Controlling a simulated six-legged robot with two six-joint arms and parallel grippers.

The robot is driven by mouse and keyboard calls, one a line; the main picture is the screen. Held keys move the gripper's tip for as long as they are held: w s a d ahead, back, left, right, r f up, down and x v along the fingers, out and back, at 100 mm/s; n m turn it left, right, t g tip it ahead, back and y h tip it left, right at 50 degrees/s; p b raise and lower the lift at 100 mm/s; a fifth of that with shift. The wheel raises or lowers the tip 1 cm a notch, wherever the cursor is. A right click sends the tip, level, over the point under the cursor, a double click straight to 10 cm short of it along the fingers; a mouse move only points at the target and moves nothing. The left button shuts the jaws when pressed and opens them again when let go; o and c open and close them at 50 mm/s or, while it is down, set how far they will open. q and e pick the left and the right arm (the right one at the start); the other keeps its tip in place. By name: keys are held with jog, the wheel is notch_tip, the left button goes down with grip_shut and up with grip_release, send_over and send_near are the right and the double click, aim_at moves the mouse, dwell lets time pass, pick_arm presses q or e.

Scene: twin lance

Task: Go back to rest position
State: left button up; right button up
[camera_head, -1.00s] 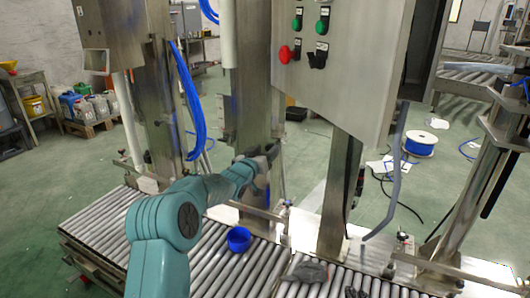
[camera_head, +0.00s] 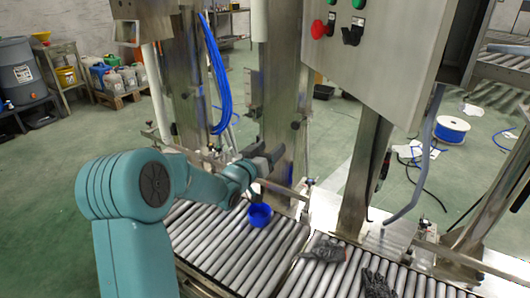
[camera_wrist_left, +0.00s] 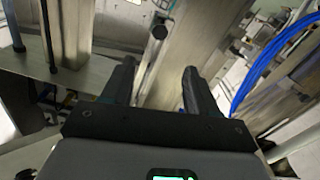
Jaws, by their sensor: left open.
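My left gripper (camera_head: 270,158) reaches in from the left on my teal arm in the head view. It is raised above the roller conveyor, close in front of a steel post (camera_head: 281,95). In the left wrist view its two dark fingers (camera_wrist_left: 158,85) stand apart with nothing between them. Behind them are steel posts and a dark round knob (camera_wrist_left: 160,31). My right gripper does not show in the head view.
A blue cup (camera_head: 259,215) stands on the roller conveyor (camera_head: 215,240). Dark gloves (camera_head: 325,251) lie on the rollers to its right. A steel control box (camera_head: 385,50) with a red button hangs at upper right. Blue hoses (camera_head: 215,80) hang beside the posts.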

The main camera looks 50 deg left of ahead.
pick_arm(q)
jog(key=shift+v, duration=1)
